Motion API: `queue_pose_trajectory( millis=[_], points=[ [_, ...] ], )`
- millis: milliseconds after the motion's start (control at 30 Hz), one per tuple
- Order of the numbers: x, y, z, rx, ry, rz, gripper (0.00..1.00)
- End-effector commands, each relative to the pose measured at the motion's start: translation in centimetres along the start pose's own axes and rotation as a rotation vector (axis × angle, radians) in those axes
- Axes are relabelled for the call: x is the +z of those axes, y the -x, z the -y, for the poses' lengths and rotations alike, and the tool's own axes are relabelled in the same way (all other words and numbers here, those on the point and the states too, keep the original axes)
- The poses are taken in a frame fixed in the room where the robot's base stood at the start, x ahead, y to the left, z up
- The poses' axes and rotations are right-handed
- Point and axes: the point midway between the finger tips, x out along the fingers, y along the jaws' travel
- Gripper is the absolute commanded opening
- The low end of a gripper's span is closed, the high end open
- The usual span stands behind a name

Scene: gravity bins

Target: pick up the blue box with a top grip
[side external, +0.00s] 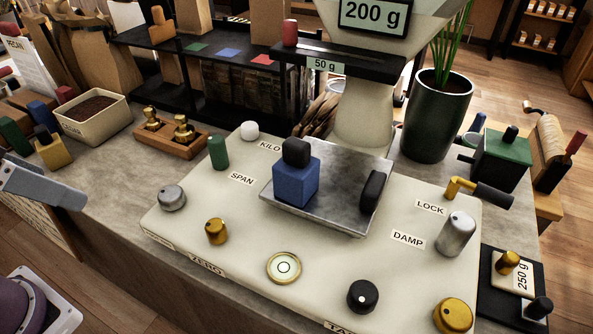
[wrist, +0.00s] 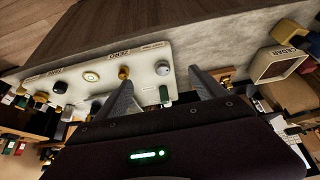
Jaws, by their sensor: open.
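The blue box (side external: 296,182) is a cube with a black knob on top. It sits on the left part of the metal weighing pan (side external: 335,222) of a cream scale. A black block (side external: 371,191) is on the right side of the same pan. One grey finger of my gripper (side external: 45,185) shows at the left edge of the side view, well away from the box. In the wrist view my gripper (wrist: 159,76) has its two fingers spread with nothing between them. I cannot make out the blue box in the wrist view.
Knobs, including a silver one (side external: 172,197) and a green one (side external: 218,152), rise from the scale deck. The display head and shelf (side external: 345,62) overhang behind the pan. A crank handle (side external: 480,191) sits at the right. A cream bin (side external: 92,121) stands at the left.

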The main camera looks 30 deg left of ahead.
Motion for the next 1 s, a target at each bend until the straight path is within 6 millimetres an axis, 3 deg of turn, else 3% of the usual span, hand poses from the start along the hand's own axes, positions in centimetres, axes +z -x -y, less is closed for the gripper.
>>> queue_pose_trajectory(
  millis=[67,133,267,400,467,600,700,1000],
  points=[
    [-1.3,0.4,-0.3,0.016,0.049,0.018,0.8],
    [-4.3,1.0,-1.0,0.045,0.175,0.066,0.8],
    [-12.6,0.4,-4.2,0.058,0.553,0.222,0.8],
    [-19.6,-3.9,-9.8,-0.057,0.949,0.367,0.8],
    [-21.3,-6.4,-12.6,-0.131,1.092,0.401,0.8],
    [-22.3,-11.2,-18.3,-0.283,1.322,0.414,0.8],
    [-22.0,-13.1,-20.5,-0.344,1.405,0.403,0.8],
    [-20.2,-16.9,-21.2,-0.369,1.438,0.399,0.8]
  ],
)
